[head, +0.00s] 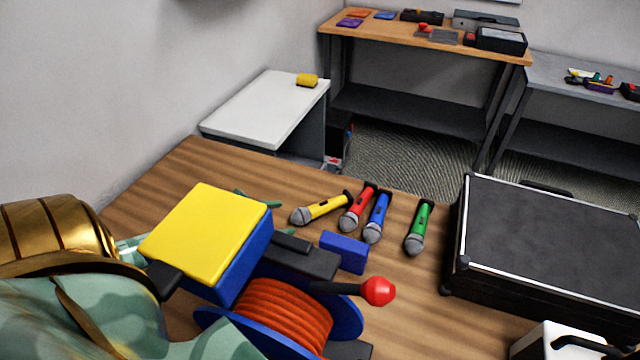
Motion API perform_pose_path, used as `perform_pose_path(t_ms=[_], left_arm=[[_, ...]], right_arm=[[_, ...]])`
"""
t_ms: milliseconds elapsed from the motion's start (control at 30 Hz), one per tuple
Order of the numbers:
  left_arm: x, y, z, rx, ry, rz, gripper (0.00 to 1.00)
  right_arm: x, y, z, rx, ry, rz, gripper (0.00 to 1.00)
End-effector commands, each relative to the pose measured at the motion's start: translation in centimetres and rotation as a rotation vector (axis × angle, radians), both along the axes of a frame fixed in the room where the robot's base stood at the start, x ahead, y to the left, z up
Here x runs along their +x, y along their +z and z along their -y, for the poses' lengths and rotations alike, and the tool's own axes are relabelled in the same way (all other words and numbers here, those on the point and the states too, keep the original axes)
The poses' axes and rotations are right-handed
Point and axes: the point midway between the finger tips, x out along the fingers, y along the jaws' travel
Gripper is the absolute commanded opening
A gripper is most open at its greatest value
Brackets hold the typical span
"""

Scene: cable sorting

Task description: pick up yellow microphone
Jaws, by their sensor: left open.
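The yellow microphone (326,207) lies on the wooden table, its grey mesh head to the left and its dark end to the upper right, close to the red microphone. My left gripper (312,254), beyond a yellow-topped blue housing, is open over the near part of the table. It is nearer to me than the yellow microphone and apart from it. Its fingers are partly hidden and hard to separate from the dark parts around them. My right gripper is not in view.
Red (356,208), blue (378,214) and green (419,226) microphones lie to the right. A blue block (345,252) and an orange cable reel (280,315) with a red knob are nearer. A black case (550,240) fills the right side. A white side table (265,110) stands behind.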

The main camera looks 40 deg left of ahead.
Motion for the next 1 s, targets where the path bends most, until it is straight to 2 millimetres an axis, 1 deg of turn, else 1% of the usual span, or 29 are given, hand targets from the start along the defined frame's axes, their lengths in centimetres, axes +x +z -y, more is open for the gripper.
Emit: perform_pose_path(t_ms=[33,100,333,500,600,700,867,900,967,1000], left_arm=[[1.0,-0.5,0.3,0.001,-0.002,0.002,0.65],[2.0,-0.9,0.6,0.0,0.001,0.001,0.65],[3.8,-1.5,1.2,0.001,-0.001,0.001,0.65],[6.4,-2.2,2.0,0.001,0.0,0.002,0.65],[7.5,-2.8,2.4,0.0,0.001,0.0,0.65],[7.9,-3.0,2.5,0.0,0.0,-0.001,0.65],[7.9,-3.0,2.6,0.001,0.0,-0.002,0.65],[7.9,-3.0,2.5,0.0,0.0,-0.001,0.63],[7.9,-3.0,2.5,0.0,0.0,-0.001,0.46],[7.9,-2.9,2.5,0.0,0.0,-0.001,0.35]], right_arm=[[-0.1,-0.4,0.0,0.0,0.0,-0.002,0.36],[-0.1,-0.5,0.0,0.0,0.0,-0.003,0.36],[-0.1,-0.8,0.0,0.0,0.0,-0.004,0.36],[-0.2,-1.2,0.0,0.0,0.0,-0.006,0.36],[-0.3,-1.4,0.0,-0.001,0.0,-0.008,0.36],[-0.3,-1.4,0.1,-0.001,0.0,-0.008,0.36],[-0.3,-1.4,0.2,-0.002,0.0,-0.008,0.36],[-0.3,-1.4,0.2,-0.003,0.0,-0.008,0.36],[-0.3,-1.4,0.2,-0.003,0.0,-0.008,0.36],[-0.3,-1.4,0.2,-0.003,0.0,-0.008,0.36]])
